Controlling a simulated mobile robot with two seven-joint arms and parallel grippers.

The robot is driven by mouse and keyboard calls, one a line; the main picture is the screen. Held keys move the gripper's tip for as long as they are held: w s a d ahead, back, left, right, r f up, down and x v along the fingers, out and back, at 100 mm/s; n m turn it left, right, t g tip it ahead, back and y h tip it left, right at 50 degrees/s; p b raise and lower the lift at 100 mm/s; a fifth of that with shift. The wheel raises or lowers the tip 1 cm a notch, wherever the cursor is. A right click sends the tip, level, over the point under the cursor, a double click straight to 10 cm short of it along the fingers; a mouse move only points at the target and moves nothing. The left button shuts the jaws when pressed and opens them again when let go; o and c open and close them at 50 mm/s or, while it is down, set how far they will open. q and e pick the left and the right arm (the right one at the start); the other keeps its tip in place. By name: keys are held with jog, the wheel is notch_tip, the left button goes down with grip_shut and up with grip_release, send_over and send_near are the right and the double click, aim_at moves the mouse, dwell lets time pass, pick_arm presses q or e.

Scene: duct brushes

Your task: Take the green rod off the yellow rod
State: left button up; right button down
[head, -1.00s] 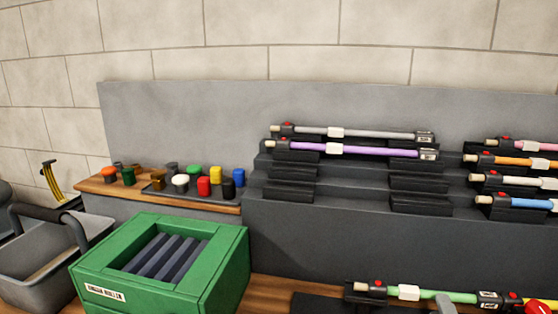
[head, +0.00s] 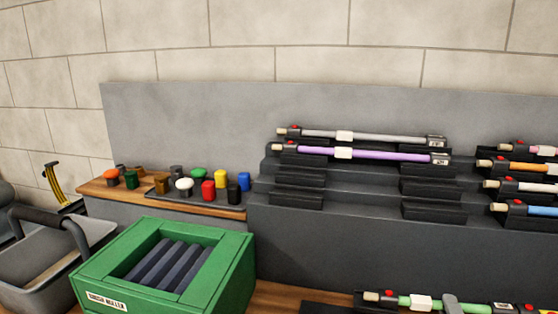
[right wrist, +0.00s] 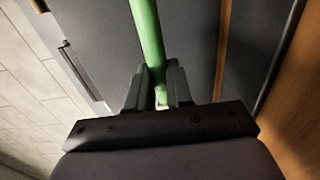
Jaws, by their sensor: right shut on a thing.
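The green rod (head: 403,300) lies along the bottom right edge of the head view, with a black fitting, a red button and a pale tip at its left end. A white label sits partway along it. My right gripper (head: 452,304) is at the rod, only a small grey part showing. In the right wrist view the gripper (right wrist: 158,92) is shut on the green rod (right wrist: 147,35), which runs between its fingers. At the rod's right is a dark fitting with a label; the yellow rod is nearly all cut off, and the joint is unclear. My left gripper is not in view.
A stepped grey rack (head: 340,225) holds a purple rod (head: 385,154) and a grey rod (head: 385,138), with more rods at right. A green box (head: 232,262) stands at front left beside a grey basket (head: 35,268). Coloured caps stand on a wooden shelf (head: 100,188).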

aim_at(424, 306)
jog(key=shift+a, duration=0.15)
jog(key=shift+w+a+b, duration=0.2)
jog(key=shift+a+b, duration=0.05)
jog(key=shift+a, duration=0.5)
jog(key=shift+w+a+b, duration=0.2)
jog(key=shift+a+b, duration=0.05)
jog(key=shift+a, duration=0.55)
jog(key=shift+w+a+b, duration=0.2)
jog(key=shift+a+b, duration=0.05)
jog(key=shift+a, duration=0.5)
jog(key=shift+r, duration=0.15)
notch_tip(424, 306, up, 8)
jog(key=a+p, duration=0.1)
jog(key=p, duration=0.4)
jog(key=shift+w+a, duration=0.2)
